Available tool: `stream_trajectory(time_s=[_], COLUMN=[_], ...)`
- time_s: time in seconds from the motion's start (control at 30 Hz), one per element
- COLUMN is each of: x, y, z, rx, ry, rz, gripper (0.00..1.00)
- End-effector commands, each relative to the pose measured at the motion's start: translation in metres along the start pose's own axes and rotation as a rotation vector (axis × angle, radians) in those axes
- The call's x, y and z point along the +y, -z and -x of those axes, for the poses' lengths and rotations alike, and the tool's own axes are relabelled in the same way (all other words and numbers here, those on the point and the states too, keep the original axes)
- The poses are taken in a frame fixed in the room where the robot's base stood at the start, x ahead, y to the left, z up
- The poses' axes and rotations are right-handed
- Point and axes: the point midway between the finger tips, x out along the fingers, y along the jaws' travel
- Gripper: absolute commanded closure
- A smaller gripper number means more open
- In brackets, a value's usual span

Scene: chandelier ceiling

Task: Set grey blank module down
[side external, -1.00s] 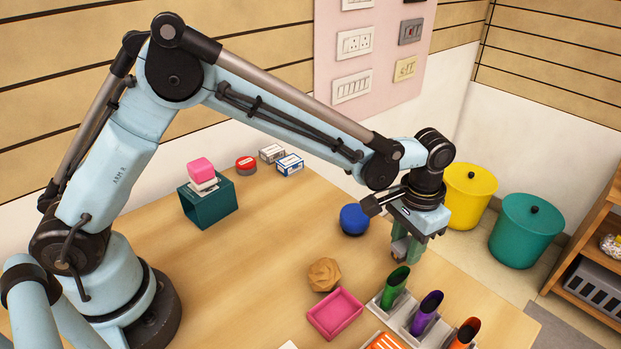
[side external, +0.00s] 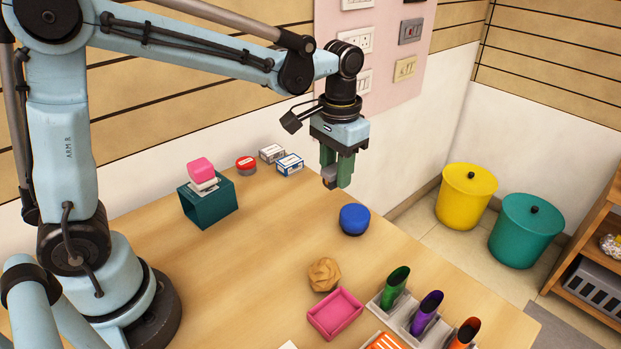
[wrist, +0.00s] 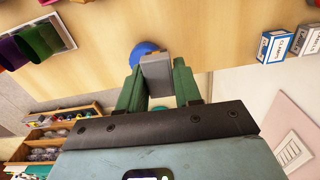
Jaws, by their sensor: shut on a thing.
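My gripper (side external: 337,174) is high above the back part of the table (side external: 235,262), its green fingers pointing down. It is shut on the grey blank module (side external: 329,176), a small grey block. In the wrist view the module (wrist: 156,75) sits between the two green fingers, clear of the table. A blue round object (side external: 354,219) stands on the table below and slightly right of the gripper; in the wrist view it is partly hidden behind the module.
A wooden polyhedron (side external: 324,274), a pink tray (side external: 335,313) and a rack of coloured scoops (side external: 394,288) stand toward the front right. A teal block with a pink-topped item (side external: 209,200) and small boxes (side external: 290,164) stand at the back. Switch plates (side external: 405,68) hang on the wall panel.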

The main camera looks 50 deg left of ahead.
Motion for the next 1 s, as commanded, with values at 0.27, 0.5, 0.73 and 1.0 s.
stream_trajectory(time_s=[0.27,0.5,0.73,1.0], x=[-0.039,-0.086,-0.121,-0.129], y=[-0.003,0.013,0.026,0.029], z=[-0.012,-0.043,-0.066,-0.084], rx=[0.0,0.0,0.0,0.0], ry=[0.001,0.001,0.0,0.0], rz=[0.035,0.034,0.031,0.028], gripper=[0.96,0.96,0.96,0.96])
